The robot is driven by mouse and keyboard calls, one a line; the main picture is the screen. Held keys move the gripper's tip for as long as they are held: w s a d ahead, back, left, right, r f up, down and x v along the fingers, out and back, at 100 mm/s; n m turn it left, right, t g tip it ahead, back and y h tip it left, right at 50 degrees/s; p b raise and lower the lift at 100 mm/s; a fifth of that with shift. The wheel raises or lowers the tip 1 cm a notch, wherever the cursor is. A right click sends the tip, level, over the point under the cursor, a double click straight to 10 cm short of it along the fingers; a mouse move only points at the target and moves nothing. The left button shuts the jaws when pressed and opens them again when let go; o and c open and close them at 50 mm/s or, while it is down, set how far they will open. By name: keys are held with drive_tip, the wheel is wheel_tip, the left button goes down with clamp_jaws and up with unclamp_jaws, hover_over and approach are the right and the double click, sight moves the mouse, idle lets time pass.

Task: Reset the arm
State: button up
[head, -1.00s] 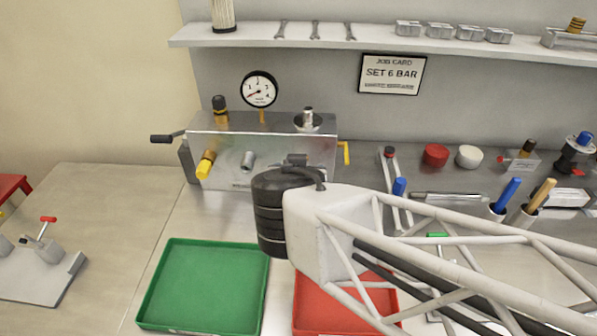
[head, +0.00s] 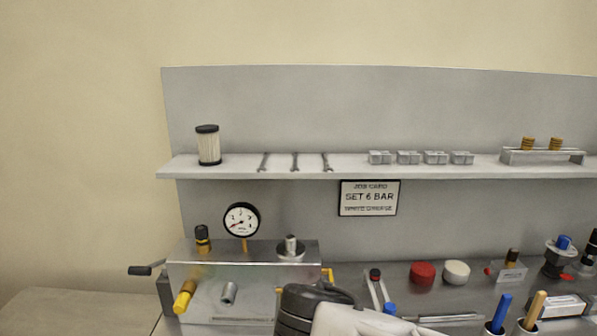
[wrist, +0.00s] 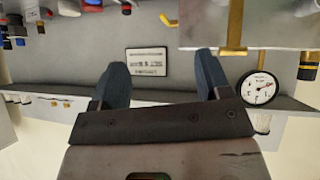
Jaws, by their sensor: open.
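My gripper shows in the wrist view (wrist: 162,85), with two dark blue fingers spread apart and nothing between them. That view is upside down, and the job card (wrist: 147,61) shows in the gap between the fingers, farther back on the wall. In the head view only part of my arm shows at the bottom edge, in front of the metal test block (head: 245,273); the fingers are not visible there. The pressure gauge (head: 241,219) stands on the block and also shows in the wrist view (wrist: 258,88), right of the fingers.
A shelf (head: 340,168) runs along the back wall with a filter (head: 208,145), several wrenches and small metal blocks. A red lid (head: 423,273), a white lid (head: 456,272) and cups with a blue tool (head: 501,314) stand on the bench at right. The bench at far left (head: 80,312) is clear where visible.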

drive_tip(key=s+d+g+y, duration=0.2)
drive_tip(key=s+d+g, duration=0.5)
drive_tip(key=d, duration=0.6)
drive_tip(key=shift+s+d+r+n+g, duration=0.3)
drive_tip(key=shift+s+r, duration=0.05)
drive_tip(key=shift+s, duration=0.8)
